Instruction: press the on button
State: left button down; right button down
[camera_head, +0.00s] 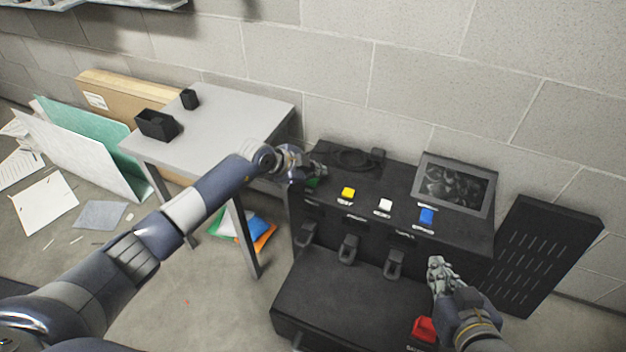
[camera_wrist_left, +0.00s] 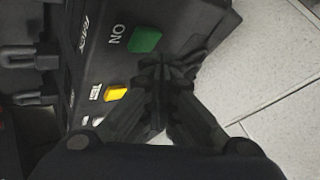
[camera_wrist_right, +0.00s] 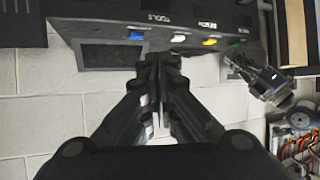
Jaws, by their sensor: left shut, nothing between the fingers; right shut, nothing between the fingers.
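The green on button (camera_wrist_left: 146,40) sits on the black console, with the label "ON" beside it in the left wrist view. In the head view the green button (camera_head: 313,182) is mostly hidden by my left gripper (camera_head: 318,172). In the left wrist view my left gripper (camera_wrist_left: 163,72) is shut and empty, its tips very close to the green button's edge; I cannot tell whether they touch. My right gripper (camera_head: 436,264) is shut and empty in front of the console's right side; it also shows shut in the right wrist view (camera_wrist_right: 158,60).
Yellow (camera_head: 348,192), white (camera_head: 385,205) and blue (camera_head: 427,216) buttons run along the black console (camera_head: 365,225). A screen (camera_head: 455,186) stands behind them. A red button (camera_head: 424,329) is at lower right. A grey table (camera_head: 215,125) stands left, under my left arm.

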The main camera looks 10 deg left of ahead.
aim_at(315, 183)
pick_arm(q)
jog(key=shift+r, duration=0.15)
jog(key=shift+r+p, duration=0.6)
jog(key=shift+p, duration=0.3)
jog(key=shift+r+p, duration=0.6)
jog(key=shift+p, duration=0.1)
jog(key=shift+r+p, duration=0.8)
jog(key=shift+p, duration=0.15)
jog(key=shift+r+p, duration=0.4)
jog(key=shift+p, duration=0.15)
pick_arm(e)
jog(key=s+d+f+g+h, duration=0.1)
jog(key=s+d+f+g, duration=0.1)
jog(key=s+f+g, duration=0.2)
jog(key=s+d+f+g+h, duration=0.1)
jog(key=s+f+g, duration=0.3)
jog(key=s, duration=0.5)
jog(key=shift+d+f, duration=0.4)
jog(key=shift+d, duration=0.35)
